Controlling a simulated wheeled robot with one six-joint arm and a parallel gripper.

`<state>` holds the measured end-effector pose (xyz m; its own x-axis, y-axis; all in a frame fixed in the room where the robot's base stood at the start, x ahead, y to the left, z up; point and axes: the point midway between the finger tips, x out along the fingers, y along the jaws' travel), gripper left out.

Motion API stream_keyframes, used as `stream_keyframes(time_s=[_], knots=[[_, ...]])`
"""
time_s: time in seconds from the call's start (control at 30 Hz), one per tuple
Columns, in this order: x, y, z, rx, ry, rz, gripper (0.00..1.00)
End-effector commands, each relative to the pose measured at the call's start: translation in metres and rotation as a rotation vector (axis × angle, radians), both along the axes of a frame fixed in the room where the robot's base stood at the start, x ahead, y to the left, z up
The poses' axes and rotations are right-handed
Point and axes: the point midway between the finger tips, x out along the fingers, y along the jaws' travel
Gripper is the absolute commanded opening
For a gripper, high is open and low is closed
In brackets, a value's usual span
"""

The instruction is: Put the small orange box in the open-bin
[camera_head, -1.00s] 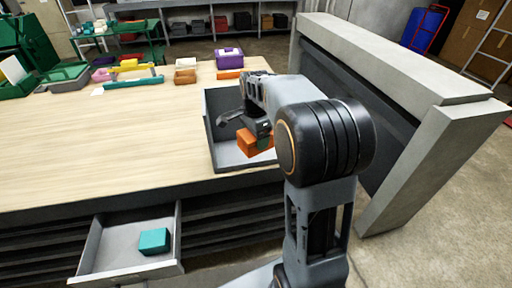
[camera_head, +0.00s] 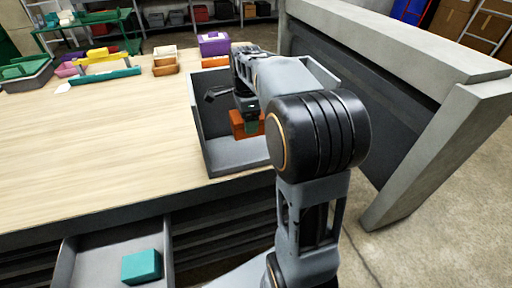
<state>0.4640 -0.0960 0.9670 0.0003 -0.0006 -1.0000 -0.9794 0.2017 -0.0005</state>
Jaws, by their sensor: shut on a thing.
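The small orange box (camera_head: 238,124) is in my gripper (camera_head: 250,125), which is shut on it. The box is within the outline of the grey open bin (camera_head: 222,168) on the workbench, near the bin's middle. The arm hides part of the bin's right side and part of the box. I cannot tell whether the box touches the bin floor.
A teal box (camera_head: 141,266) lies in an open drawer (camera_head: 100,250) at the front left. A purple box (camera_head: 214,44) and an orange-brown tray (camera_head: 166,69) stand at the back of the workbench (camera_head: 110,140). A thick grey panel (camera_head: 400,40) rises at the right. The bench's middle is clear.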

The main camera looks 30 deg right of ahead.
Motion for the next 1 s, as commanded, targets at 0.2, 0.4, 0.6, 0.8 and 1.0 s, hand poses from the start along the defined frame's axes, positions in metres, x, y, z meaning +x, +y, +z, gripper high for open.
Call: stream_keyframes(time_s=[0.2,0.4,0.6,0.8,1.0], knots=[[0.000,0.002,-0.041,0.001,0.003,0.006,0.46],[0.000,0.003,-0.063,0.000,0.001,0.007,0.46],[0.000,0.002,-0.073,0.000,0.001,0.005,0.46],[0.000,0.002,-0.098,0.001,0.003,0.004,0.46],[0.000,0.001,-0.104,0.000,0.000,0.003,0.46]])
